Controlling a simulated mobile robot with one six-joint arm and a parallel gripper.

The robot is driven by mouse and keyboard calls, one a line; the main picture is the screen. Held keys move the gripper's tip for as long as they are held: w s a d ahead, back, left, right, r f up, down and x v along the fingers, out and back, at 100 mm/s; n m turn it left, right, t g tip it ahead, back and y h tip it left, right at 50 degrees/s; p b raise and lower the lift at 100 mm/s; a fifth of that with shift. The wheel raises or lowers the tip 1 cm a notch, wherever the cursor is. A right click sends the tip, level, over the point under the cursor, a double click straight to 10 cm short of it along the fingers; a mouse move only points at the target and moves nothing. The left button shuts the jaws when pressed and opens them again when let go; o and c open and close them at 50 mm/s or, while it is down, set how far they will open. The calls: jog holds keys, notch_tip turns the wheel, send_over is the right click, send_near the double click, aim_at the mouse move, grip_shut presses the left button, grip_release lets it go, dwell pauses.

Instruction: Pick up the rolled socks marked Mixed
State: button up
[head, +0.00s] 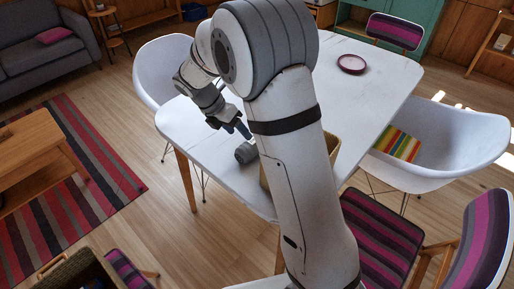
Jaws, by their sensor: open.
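A small grey rounded bundle (245,153), which looks like rolled socks, lies on the white table (395,75) near its left edge. It is too small for me to read any marking on it. My gripper (230,127) is open, with its dark fingers pointing down just above and to the left of the bundle. The fingers look empty. I cannot tell whether the nearer finger touches the bundle. My arm hides the middle of the table.
A tan box (333,146) stands on the table, mostly hidden behind my arm. A dark red dish (351,64) is at the back. White chairs (450,130) and striped chairs (385,235) surround the table. The far right of the tabletop is clear.

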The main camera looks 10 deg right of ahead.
jog(key=shift+w+d+f, duration=0.15)
jog(key=shift+d+f, duration=0.1)
jog(key=shift+f, duration=0.55)
jog(key=x, duration=0.4)
jog(key=b+x, duration=0.1)
jog(key=x, duration=0.2)
jog(key=shift+w+d+r, duration=0.1)
jog(key=shift+w, duration=0.15)
jog(key=shift+c, duration=0.2)
jog(key=c, duration=0.7)
